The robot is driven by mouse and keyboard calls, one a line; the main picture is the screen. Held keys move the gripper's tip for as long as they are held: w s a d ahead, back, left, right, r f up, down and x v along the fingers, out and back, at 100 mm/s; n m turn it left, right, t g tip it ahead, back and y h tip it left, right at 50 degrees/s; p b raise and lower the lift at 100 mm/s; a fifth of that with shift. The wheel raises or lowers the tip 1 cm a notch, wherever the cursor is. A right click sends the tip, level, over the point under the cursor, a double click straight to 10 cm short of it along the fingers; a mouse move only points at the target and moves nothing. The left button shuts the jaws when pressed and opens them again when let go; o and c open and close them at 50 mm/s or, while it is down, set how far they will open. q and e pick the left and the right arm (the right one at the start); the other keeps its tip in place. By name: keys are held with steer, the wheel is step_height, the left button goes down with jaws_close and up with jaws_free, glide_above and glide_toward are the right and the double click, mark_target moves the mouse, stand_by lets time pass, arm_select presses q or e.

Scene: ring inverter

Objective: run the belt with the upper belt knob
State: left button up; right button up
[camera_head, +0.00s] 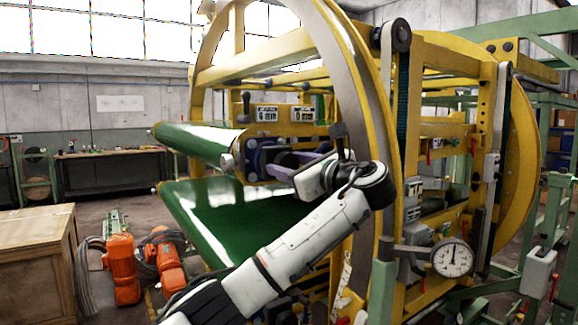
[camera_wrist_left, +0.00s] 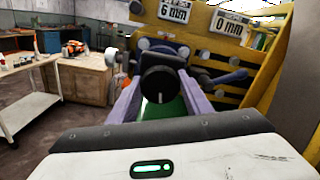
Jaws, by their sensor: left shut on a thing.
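The upper belt knob (camera_wrist_left: 160,84) is a dark round knob on the yellow ring frame, seen in the wrist view between my purple fingers. My left gripper (camera_head: 272,161) is at the frame beside the end of the upper green belt (camera_head: 200,140), its fingers pointing left and shut on the knob. The wrist view also shows the left gripper (camera_wrist_left: 160,75) from behind, one finger on each side of the knob. In the head view the hand partly hides the knob. A lower green belt (camera_head: 215,215) slopes below. My right gripper is not in view.
Two displays sit above the knob, reading 6 mm (camera_wrist_left: 174,10) and 0 mm (camera_wrist_left: 231,23). The big yellow ring (camera_head: 345,60) stands close to the wrist. A dial gauge (camera_head: 452,258) is at right. A wooden crate (camera_head: 38,255) and orange motors (camera_head: 122,268) stand at left.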

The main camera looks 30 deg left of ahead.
arm_select(q)
steer(key=n, duration=0.4)
steer(key=shift+f+n+b, duration=0.15)
steer(key=shift+n+b, duration=0.15)
steer(key=shift+b, duration=0.1)
steer(key=n+b, duration=0.1)
steer(key=n, duration=0.3)
steer(key=shift+n, duration=0.3)
steer(key=n+b, duration=0.1)
steer(key=n, duration=0.3)
steer(key=shift+s+n, duration=0.1)
steer(key=shift+n, duration=0.2)
steer(key=n+b, duration=0.1)
steer(key=n, duration=0.3)
steer(key=shift+f, duration=0.1)
steer(key=n+b, duration=0.1)
steer(key=n, duration=0.4)
steer(key=n+b, duration=0.1)
steer(key=n, duration=0.8)
steer(key=shift+d+n, duration=0.1)
steer(key=shift+n, duration=0.3)
steer(key=shift+n+b, duration=0.3)
steer(key=shift+n, duration=1.4)
